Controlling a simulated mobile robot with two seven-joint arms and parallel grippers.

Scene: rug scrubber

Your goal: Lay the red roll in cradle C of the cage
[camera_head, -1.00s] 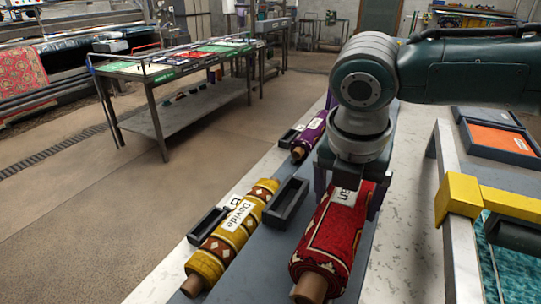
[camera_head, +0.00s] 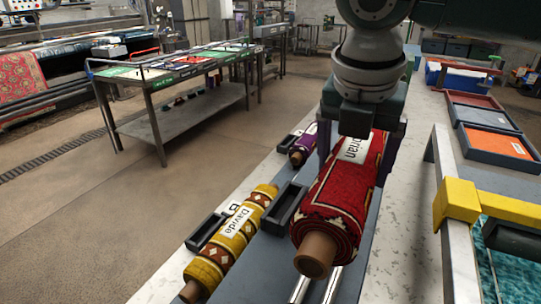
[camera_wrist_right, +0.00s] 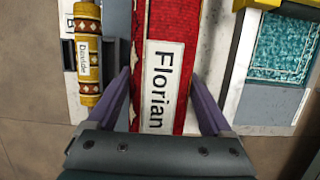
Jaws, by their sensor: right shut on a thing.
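The red roll (camera_head: 332,209), labelled Florian, is patterned and has a brown core. My right gripper (camera_head: 350,165) comes down over it from above and is shut on it. The roll is raised above the grey bench, its core end toward the camera. In the right wrist view the red roll (camera_wrist_right: 163,70) lies between the two purple fingers of my right gripper (camera_wrist_right: 163,105). A yellow roll (camera_head: 231,244), labelled Davide, lies beside a card marked B to the left. A purple roll (camera_head: 303,145) lies farther back. My left gripper is not in view. No letter C is readable.
Dark cradle blocks (camera_head: 284,208) stand between the yellow and red rolls. Two bright rails (camera_head: 328,288) show below the raised roll. A yellow-cornered frame (camera_head: 457,204) and trays (camera_head: 492,143) stand at the right. A metal table (camera_head: 180,85) stands at the back left.

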